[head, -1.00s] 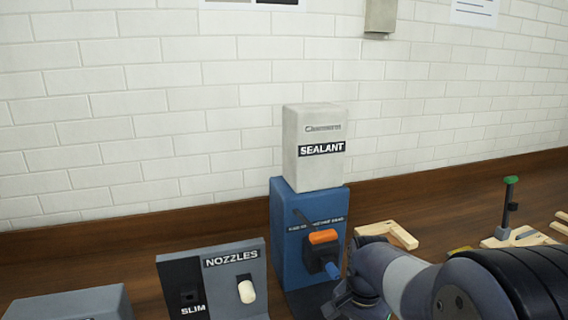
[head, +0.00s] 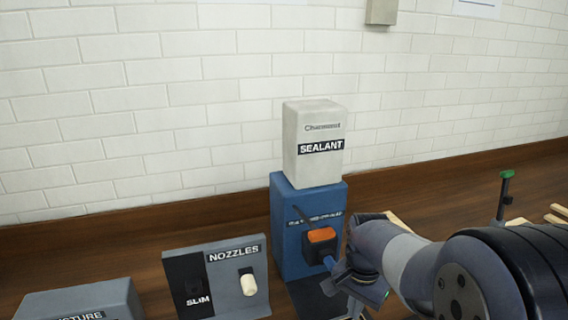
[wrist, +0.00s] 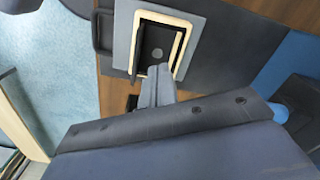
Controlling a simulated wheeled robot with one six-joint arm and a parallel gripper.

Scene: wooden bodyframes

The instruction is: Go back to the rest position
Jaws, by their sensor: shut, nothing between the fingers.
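My gripper (wrist: 155,88) is shut with nothing between its fingers in the wrist view. Its fingertips appear over or near the lower edge of a small pale wooden frame (wrist: 183,47) on a grey-blue plate; I cannot tell the gap. In the head view my arm comes in from the right, and my gripper is at the bottom, in front of the blue sealant dispenser (head: 291,235). The fingertips are not clear there. The dispenser carries a light grey sealant block (head: 318,165) and has an orange part (head: 321,235) on its front.
A grey nozzle stand (head: 222,284) with a white nozzle (head: 248,285) stands left of the dispenser. A grey box (head: 85,301) is at the bottom left. A green-topped clamp (head: 504,195) and wooden pieces lie behind my arm. The brick wall (head: 140,100) closes the back.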

